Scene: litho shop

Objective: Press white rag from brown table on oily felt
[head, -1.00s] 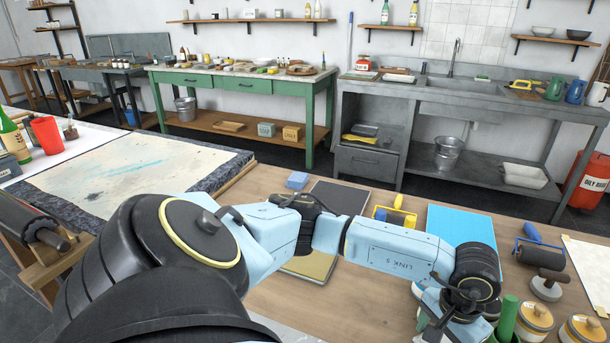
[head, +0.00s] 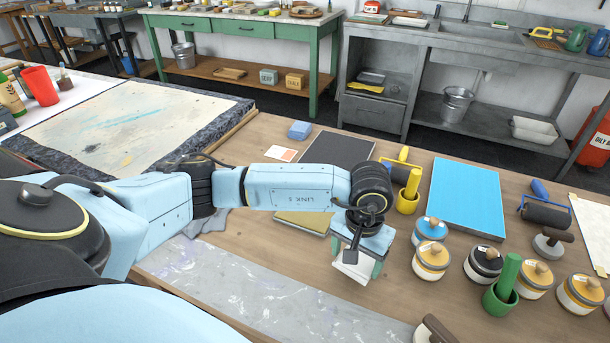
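My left gripper (head: 355,268) hangs over the brown table (head: 310,262), pointing down, right of the olive-yellow pad. Teal finger parts show on both sides of a pale, whitish piece. I cannot tell whether that piece is cloth or part of the gripper, nor whether it is gripped. A crumpled grey cloth (head: 206,222) lies partly hidden under my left arm. No clearly white rag shows. A cream sheet with blue smears and a dark spot (head: 120,130) lies on a dark marbled slab at left; I cannot tell if this is the oily felt. My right gripper is not in view.
A pale marbled slab (head: 270,295) lies in front. A dark plate (head: 340,150) and blue sponge (head: 299,130) lie behind my arm.

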